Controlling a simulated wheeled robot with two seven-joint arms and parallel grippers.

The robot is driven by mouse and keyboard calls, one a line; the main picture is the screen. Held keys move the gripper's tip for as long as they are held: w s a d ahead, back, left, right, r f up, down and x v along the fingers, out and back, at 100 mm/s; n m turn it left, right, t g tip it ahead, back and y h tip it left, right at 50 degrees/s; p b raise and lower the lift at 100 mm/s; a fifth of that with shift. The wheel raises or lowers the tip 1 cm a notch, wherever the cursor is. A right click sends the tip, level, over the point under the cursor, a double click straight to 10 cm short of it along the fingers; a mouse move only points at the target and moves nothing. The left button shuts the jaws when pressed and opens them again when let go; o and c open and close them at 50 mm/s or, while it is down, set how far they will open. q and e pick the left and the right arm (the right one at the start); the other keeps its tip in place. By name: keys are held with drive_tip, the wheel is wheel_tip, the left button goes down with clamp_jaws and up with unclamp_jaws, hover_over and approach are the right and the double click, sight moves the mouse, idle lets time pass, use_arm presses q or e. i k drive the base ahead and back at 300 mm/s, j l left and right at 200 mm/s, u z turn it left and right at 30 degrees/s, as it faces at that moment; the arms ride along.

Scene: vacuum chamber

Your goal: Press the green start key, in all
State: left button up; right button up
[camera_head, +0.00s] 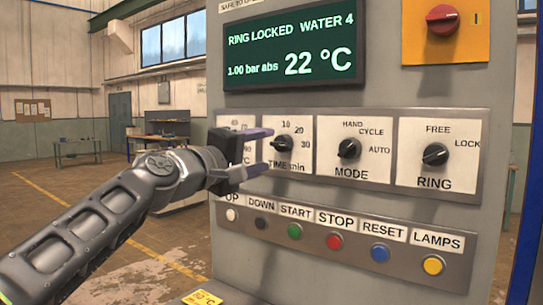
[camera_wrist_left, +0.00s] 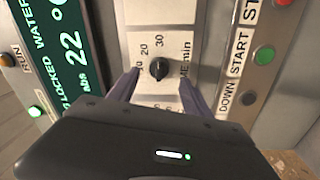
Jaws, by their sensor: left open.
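The green start key (camera_head: 294,231) sits under the START label in the lower button row of the panel. It also shows in the left wrist view (camera_wrist_left: 265,55) at the upper right. My left gripper (camera_head: 268,149) is open in front of the TIME min knob (camera_head: 283,144), above and left of the green key. In the left wrist view the knob (camera_wrist_left: 159,69) shows between the two open fingers (camera_wrist_left: 160,88); whether they touch it I cannot tell. Nothing is seen held. My right gripper is not in view.
The row also holds a white, a black (camera_head: 261,222), a red (camera_head: 334,241), a blue (camera_head: 380,252) and a yellow button (camera_head: 433,265). The MODE knob (camera_head: 349,149) and RING knob (camera_head: 435,154) are to the right. The display (camera_head: 294,45) reads RING LOCKED, 22 °C.

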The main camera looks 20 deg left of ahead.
sight(294, 232)
drive_tip(key=k+j, duration=0.3)
drive_tip(key=k, duration=0.15)
drive_tip(key=k+j, duration=0.25)
drive_tip(key=k, duration=0.25)
